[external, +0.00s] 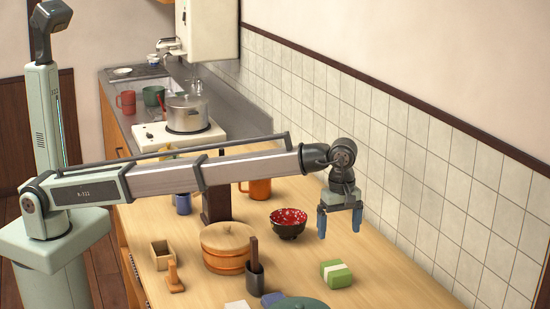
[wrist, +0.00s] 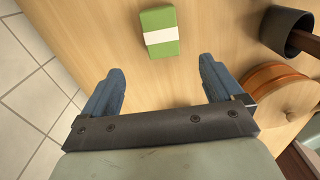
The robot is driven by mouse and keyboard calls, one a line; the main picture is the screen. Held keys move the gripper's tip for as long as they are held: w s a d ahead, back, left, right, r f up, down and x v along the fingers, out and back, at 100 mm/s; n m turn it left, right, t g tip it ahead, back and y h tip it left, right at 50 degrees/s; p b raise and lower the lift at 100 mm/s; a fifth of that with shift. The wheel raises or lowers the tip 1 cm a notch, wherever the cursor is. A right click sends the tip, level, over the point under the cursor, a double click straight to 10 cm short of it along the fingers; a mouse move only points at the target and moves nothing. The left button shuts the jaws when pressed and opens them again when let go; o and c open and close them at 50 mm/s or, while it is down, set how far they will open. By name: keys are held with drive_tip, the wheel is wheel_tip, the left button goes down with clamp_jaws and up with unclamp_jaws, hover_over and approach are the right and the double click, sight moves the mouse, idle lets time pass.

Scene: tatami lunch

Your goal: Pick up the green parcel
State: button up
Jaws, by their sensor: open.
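The green parcel (external: 336,273) is a small box with a white band, lying on the wooden table toward the front right in the external view. In the wrist view the parcel (wrist: 158,32) lies beyond my fingertips, near the top middle. My gripper (external: 340,228) has blue fingers and hangs above the table, pointing down. It is open and empty, above and apart from the parcel. In the wrist view its two fingers (wrist: 162,76) are spread wide, with bare table between them.
A red-and-black bowl (external: 288,223), a round wooden tub (external: 228,247) and a dark cup (external: 254,277) holding a stick stand left of the parcel. A green lid-like item (external: 300,303) is at the front edge of view. The tiled wall (external: 420,190) runs along the right.

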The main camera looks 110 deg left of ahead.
sight(336, 268)
wheel_tip(336, 268, down, 8)
drive_tip(key=shift+f, duration=0.15)
drive_tip(key=shift+w+d+f, duration=0.1)
drive_tip(key=shift+d+f, duration=0.05)
drive_tip(key=shift+f, duration=1.15)
drive_tip(key=shift+d+f, duration=0.15)
drive_tip(key=shift+f, duration=1.1)
drive_tip(key=c, duration=1.1)
